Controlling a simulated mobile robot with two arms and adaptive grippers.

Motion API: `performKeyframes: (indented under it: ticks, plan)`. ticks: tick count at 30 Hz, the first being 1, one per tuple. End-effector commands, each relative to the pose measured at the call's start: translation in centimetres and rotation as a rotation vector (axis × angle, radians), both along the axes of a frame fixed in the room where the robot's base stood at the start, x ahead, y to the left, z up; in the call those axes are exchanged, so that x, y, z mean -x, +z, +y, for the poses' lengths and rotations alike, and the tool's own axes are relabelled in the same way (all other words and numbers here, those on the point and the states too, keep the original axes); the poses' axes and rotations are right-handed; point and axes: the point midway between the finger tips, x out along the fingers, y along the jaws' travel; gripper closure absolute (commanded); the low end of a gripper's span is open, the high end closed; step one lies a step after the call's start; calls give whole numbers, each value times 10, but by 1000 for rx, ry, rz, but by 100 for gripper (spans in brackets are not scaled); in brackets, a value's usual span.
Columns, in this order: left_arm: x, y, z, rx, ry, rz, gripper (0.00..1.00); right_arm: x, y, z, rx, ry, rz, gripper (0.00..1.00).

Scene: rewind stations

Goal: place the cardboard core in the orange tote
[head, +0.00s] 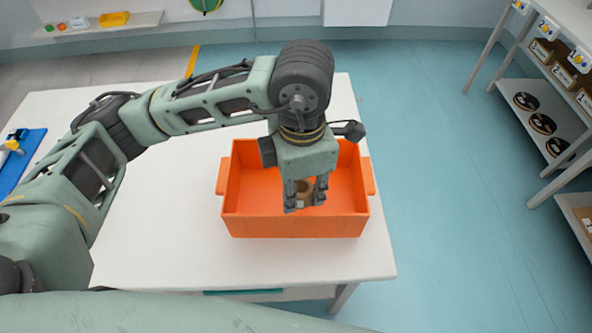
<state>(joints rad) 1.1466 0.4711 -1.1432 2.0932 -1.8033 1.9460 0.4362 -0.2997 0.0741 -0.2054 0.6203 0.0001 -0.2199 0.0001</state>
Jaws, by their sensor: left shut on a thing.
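The orange tote (295,226) stands on the white table, near its right end, with a handle on each side. My left gripper (306,200) points down over the tote's opening. It is shut on the brown cardboard core (304,187), which shows between the two fingers. I cannot tell whether the core touches the tote's floor or hangs above it. The wrist and fingers hide part of the core and the tote's back wall. My right gripper is not in view.
The white table (180,235) is bare around the tote. A blue mat (28,160) with small items lies at its left edge. A shelf rack (543,90) with boxes and dark reels stands at the right. Blue floor between is clear.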

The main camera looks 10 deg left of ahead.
Motion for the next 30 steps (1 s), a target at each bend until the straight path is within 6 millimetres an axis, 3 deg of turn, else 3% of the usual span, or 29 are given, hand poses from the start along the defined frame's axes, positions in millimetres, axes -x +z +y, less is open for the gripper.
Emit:
performKeyframes:
  ticks: [6, 14, 20, 30]
  plan:
    - [4, 6, -29, 3, 458, -1, 90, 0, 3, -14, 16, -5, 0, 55]
    - [6, 9, -42, 2, 730, -1, 90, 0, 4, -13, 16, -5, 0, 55]
    - [-15, -6, -24, -2, 764, 1, 90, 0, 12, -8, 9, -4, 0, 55]
    - [-71, -49, 21, 0, 758, 0, 90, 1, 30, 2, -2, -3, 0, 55]
